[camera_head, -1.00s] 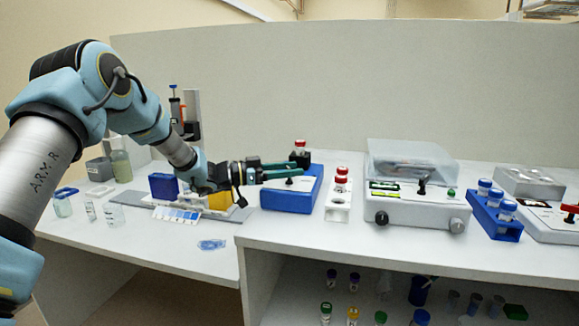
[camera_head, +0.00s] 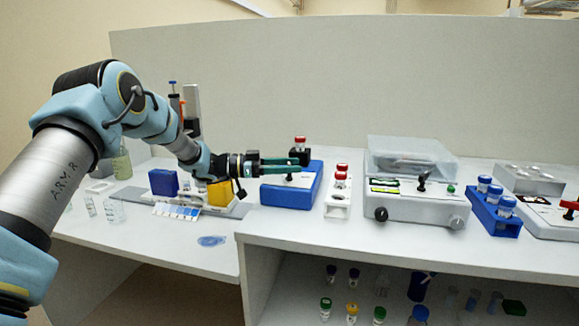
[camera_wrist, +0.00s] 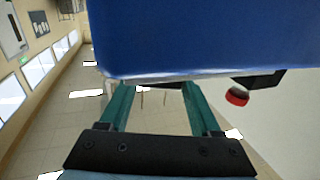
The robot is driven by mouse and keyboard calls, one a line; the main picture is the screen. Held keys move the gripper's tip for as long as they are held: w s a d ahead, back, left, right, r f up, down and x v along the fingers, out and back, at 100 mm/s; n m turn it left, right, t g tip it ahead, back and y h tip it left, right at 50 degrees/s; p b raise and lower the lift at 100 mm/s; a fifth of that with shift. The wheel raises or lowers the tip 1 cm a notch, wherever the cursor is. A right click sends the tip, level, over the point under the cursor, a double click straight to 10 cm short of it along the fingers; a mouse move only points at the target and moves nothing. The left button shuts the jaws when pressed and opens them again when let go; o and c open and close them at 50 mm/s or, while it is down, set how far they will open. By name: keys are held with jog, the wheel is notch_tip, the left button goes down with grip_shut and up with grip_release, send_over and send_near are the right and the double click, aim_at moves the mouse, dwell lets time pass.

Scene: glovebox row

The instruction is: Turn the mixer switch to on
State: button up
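The mixer is a blue box (camera_head: 288,196) on the bench, with a black holder (camera_head: 299,157) and a red-capped tube (camera_head: 300,143) at its back. A small black switch (camera_head: 289,177) stands on its top face. My gripper (camera_head: 298,164) reaches in from the left, its green fingers over the mixer just above and behind the switch in the picture. In the wrist view my gripper (camera_wrist: 156,90) has its fingers apart with nothing seen held between them. The blue mixer body (camera_wrist: 200,40) fills the top there, and the red cap (camera_wrist: 237,96) is at right. The switch cannot be made out there.
A white rack (camera_head: 338,205) with red-capped tubes stands right of the mixer. Further right are a white device (camera_head: 410,207) with knobs and a blue rack (camera_head: 490,220). Blue and yellow boxes (camera_head: 219,194) sit left, below my arm. A partition (camera_head: 400,80) stands behind.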

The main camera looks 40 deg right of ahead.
jog(key=o, duration=0.4)
jog(key=shift+c, duration=0.2)
jog(key=b+v, duration=0.2)
jog(key=v, duration=0.9)
jog(key=shift+b, duration=0.3)
